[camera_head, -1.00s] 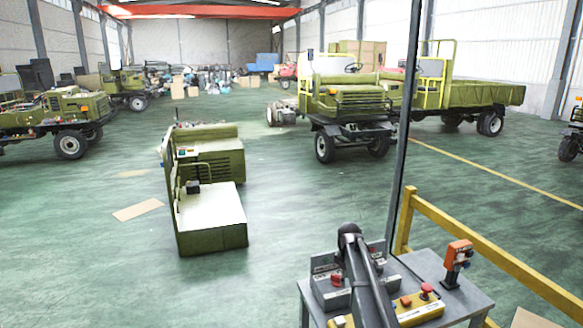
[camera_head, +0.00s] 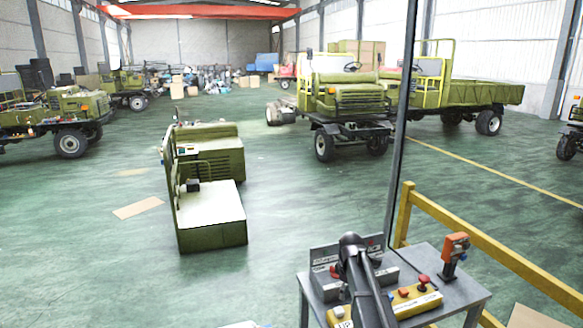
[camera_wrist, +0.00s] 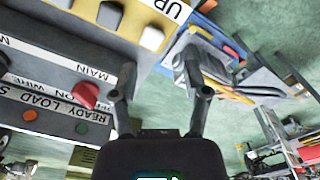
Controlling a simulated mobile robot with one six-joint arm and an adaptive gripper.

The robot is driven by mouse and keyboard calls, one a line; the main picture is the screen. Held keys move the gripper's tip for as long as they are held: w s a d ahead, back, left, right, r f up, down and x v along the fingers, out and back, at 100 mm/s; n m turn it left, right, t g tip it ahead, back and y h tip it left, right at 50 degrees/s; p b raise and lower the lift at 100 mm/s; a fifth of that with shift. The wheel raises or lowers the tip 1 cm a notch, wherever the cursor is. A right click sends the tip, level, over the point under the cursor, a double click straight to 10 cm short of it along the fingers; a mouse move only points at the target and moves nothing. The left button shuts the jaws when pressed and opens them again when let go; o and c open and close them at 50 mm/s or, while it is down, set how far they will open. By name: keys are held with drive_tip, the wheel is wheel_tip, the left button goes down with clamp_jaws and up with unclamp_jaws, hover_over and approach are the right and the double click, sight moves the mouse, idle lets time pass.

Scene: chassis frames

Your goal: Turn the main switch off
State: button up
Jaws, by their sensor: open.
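The main switch is a red knob (camera_wrist: 85,95) on a grey panel (camera_wrist: 45,75), beside the printed word MAIN in the wrist view. In the head view a red knob (camera_head: 336,271) shows on the grey control box (camera_head: 322,258), partly behind my arm. My gripper (camera_wrist: 160,70) is open, its two dark fingers spread and nothing seen between them. In the wrist view the left finger is just right of the red knob; I cannot tell whether they touch. In the head view my arm hides the fingertips.
A yellow button box (camera_head: 415,300) with red buttons lies beside the grey box on the metal table (camera_head: 468,290). An orange device (camera_head: 455,248) stands at the table's right. A dark post (camera_head: 402,130) and yellow railing (camera_head: 480,245) are close behind.

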drive_tip(key=s+f+m+b, duration=0.3)
drive_tip(key=s+f+m, duration=0.1)
drive_tip(key=s, duration=0.7)
drive_tip(key=s+a+f+m+b, duration=0.1)
drive_tip(key=s+f+m+b, duration=0.3)
drive_tip(key=s, duration=0.8)
drive_tip(key=shift+m+b, duration=0.3)
drive_tip(key=shift+m, duration=0.8)
drive_tip(key=shift+s, duration=0.1)
